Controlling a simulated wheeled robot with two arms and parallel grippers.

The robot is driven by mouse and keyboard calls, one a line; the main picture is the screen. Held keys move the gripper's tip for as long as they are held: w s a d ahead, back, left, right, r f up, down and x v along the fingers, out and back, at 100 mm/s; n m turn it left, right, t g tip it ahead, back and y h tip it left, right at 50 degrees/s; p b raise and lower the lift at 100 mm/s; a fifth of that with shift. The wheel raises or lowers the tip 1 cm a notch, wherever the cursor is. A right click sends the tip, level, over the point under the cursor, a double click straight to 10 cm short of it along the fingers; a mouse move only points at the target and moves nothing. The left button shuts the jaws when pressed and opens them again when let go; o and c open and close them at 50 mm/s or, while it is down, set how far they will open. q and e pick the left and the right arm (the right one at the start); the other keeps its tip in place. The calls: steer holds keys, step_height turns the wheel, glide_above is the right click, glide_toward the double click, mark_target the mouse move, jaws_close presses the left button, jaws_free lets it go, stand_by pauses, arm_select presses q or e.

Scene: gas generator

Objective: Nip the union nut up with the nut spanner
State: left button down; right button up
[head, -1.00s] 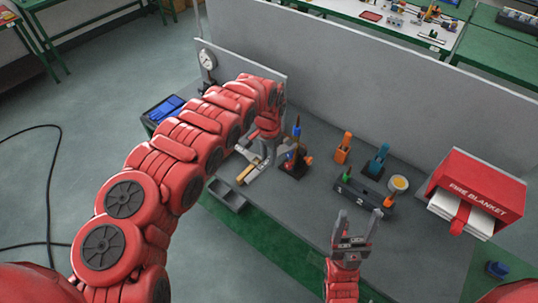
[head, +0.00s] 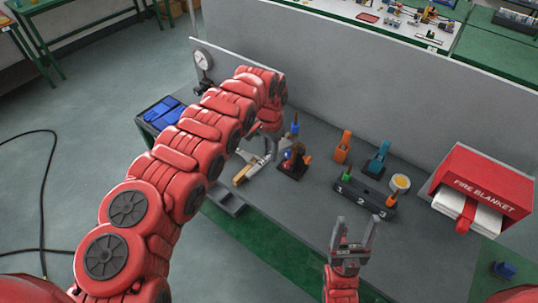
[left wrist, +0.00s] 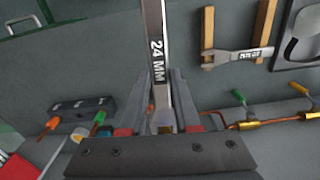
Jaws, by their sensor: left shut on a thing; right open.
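My left gripper (left wrist: 163,118) is shut on a steel spanner (left wrist: 155,45) marked 24 MM, whose shank points up the left wrist picture. The spanner's far end is outside that view. In the head view my left arm hides most of this gripper and the spanner. A copper pipe (left wrist: 280,120) with brass fittings (left wrist: 307,117) runs at the right of the left wrist view, apart from the spanner's visible part. I cannot tell which fitting is the union nut. My right gripper (head: 353,238) is open and empty above the bench front.
A second spanner (left wrist: 240,54) lies across wooden rests (left wrist: 208,38). A numbered black block (head: 362,195), orange (head: 343,148) and teal (head: 378,160) tools and a fire blanket box (head: 482,185) stand to the right. The bench's front middle is clear.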

arm_select(q)
steer(key=shift+w+d+b, duration=0.45)
steer(key=shift+b, duration=1.55)
steer(key=shift+w+b, duration=0.1)
steer(key=shift+b, duration=0.65)
steer(key=shift+w+f+b, duration=0.1)
steer(key=shift+w+b, duration=0.05)
steer(key=shift+b, duration=0.25)
steer(key=shift+w+a+m+b, duration=0.15)
steer(key=shift+a+m+b, duration=0.15)
steer(key=shift+m, duration=0.2)
